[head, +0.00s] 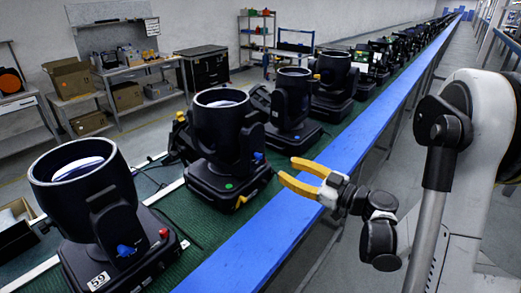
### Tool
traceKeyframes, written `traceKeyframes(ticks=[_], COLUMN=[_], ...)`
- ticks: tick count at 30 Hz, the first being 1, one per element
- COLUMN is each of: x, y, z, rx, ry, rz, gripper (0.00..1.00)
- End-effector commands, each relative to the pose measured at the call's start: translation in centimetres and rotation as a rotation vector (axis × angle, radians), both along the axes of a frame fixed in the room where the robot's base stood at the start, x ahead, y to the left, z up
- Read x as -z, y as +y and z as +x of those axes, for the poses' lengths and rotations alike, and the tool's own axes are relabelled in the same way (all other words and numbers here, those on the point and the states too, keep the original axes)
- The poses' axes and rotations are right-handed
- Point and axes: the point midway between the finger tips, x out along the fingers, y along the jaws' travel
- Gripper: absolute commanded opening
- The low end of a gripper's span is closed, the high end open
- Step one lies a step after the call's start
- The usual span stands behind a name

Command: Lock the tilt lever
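Black par-can fixtures with round barrels stand in a row on a green belt. The nearest fixture (85,215) carries a blue lever (125,250) low on its yoke arm, a red knob and a label that reads 59. The second fixture (222,145) has a small blue lever (258,157) on its yoke's right side and a green dot on its base. My gripper (287,169) has yellow fingers spread apart, with nothing between them. It hovers near the blue rail, to the right of the second fixture and apart from it. Whether any lever is locked cannot be told.
The blue rail (262,240) runs along the belt (212,240) between my arm and the fixtures. More fixtures (290,105) continue into the distance. Workbenches with cardboard boxes (70,78) and a black cabinet (203,67) stand behind at left.

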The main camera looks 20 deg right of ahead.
Motion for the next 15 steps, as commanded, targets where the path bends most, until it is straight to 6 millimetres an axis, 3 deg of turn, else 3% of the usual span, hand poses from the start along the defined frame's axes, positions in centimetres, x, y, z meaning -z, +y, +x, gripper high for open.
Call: traceKeyframes(ticks=[5,15], x=[0.1,0.1], y=[1.1,5.0], z=[1.5,6.7], rx=[-0.003,-0.002], ry=[-0.01,-0.008], rz=[-0.001,-0.001], gripper=[0.37,0.37])
